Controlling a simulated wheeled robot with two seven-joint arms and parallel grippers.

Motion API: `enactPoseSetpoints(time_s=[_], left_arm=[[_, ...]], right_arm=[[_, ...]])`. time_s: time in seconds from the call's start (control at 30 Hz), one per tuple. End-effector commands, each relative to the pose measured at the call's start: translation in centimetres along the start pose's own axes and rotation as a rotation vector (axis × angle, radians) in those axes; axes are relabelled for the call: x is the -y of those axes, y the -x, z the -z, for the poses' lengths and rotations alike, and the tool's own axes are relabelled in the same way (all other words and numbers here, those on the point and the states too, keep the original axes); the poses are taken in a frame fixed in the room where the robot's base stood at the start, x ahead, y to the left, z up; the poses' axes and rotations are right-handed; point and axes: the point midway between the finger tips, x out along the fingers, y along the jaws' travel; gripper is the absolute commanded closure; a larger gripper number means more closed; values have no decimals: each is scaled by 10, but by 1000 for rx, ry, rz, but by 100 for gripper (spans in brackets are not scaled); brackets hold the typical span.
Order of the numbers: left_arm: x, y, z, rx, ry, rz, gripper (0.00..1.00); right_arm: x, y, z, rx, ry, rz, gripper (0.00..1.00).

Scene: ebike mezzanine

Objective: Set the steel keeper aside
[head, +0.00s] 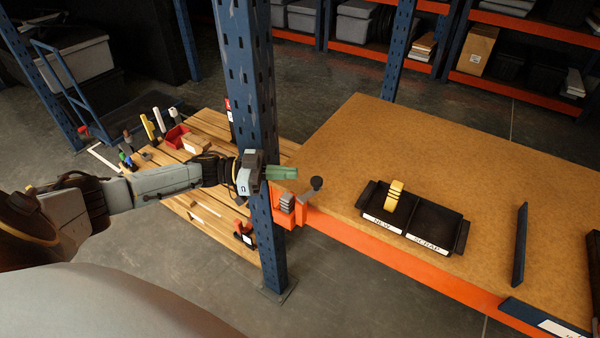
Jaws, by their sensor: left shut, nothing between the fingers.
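My left gripper (284,172) reaches in from the left, past the blue upright post (262,120). Its green fingers are shut and empty, pointing right near the post. Just below the fingers, an orange bracket (293,217) sits where the orange beam meets the post. A small grey ribbed metal block (287,202) is in it and may be the steel keeper; I cannot tell for sure. A dark lever with a round knob (316,183) stands beside the block. The fingers look apart from the block. My right gripper is not in view.
A black tray (457,238) marked NEW and SCRAP lies on the tan deck (350,140), a yellow ribbed piece (393,195) in its NEW side. A dark blue bar (520,243) is to its right. The deck's back is clear. A wooden platform (205,215) holds tools at left.

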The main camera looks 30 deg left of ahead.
Motion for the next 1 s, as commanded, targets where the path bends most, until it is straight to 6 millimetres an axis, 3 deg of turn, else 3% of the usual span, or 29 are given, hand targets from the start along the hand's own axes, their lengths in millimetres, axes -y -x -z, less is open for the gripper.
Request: enactPoseSetpoints(time_s=[0.2, 0.4, 0.6, 1.0], left_arm=[[0, 52, -2, 5, 1, 2, 100], [0, 83, -1, 3, 0, 2, 100], [0, 93, 0, 0, -1, 0, 100], [0, 93, 0, 0, -1, 0, 100]], right_arm=[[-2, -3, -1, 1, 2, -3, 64], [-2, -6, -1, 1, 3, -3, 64], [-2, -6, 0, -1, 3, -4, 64], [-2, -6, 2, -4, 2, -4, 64]])
